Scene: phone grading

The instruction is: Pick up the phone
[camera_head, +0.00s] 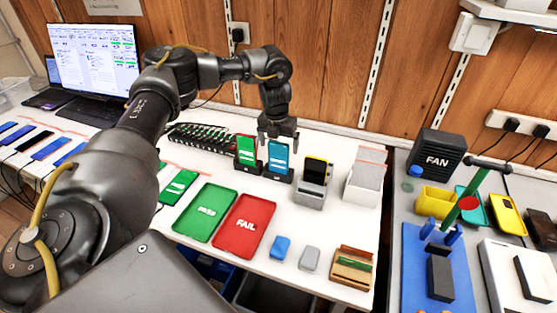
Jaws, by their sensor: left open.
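My left gripper (278,134) points down with its jaws apart, just above and around the top of a phone with a blue screen (277,158). That phone stands upright in a black stand; I cannot tell whether the fingers touch it. A phone with a green screen (246,151) stands upright in a similar stand just to the left. Another green-screen phone (179,186) lies flat further left. A dark phone with a yellow part (316,170) sits in a grey holder (310,191). My right gripper is not in view.
A green tray (206,211) and a red FAIL tray (245,223) lie in front of the stands. Several phones lie at the far left near a laptop (92,62). A white box (365,182) and a black FAN box (437,157) stand to the right. A cable rack (205,137) is behind.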

